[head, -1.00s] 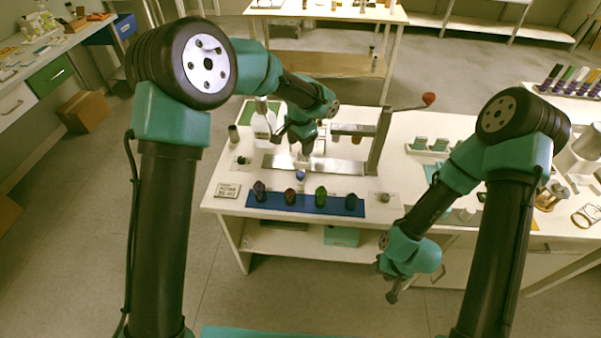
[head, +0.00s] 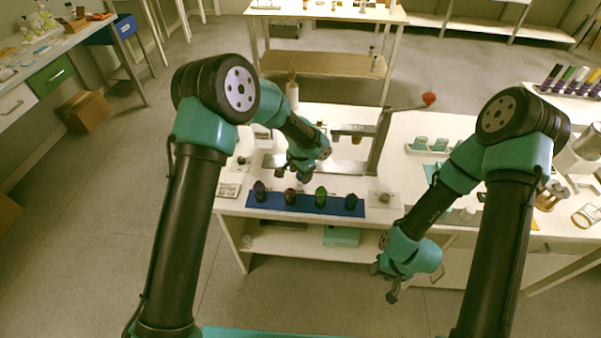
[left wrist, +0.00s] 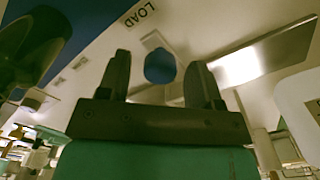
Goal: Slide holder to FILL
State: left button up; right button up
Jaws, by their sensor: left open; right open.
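A small blue round holder (left wrist: 160,66) shows in the left wrist view beside the printed LOAD label (left wrist: 139,13), near a shiny metal rail (left wrist: 265,58). My left gripper (left wrist: 159,88) is open, its fingers on either side of the holder in that view; I cannot tell whether they touch it. In the head view my left gripper (head: 303,172) is over the left part of the metal rail (head: 345,167) and mostly hides the holder. The FILL mark cannot be read. My right gripper (head: 391,290) is open and empty in front of the bench.
A press frame (head: 379,140) with a red-knobbed lever (head: 429,98) stands over the rail's right part. Several dark and coloured bottles stand on a blue mat (head: 352,205) in front.

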pick_arm(q)
jog(key=shift+c, duration=0.3)
grip_shut()
dwell(0.3)
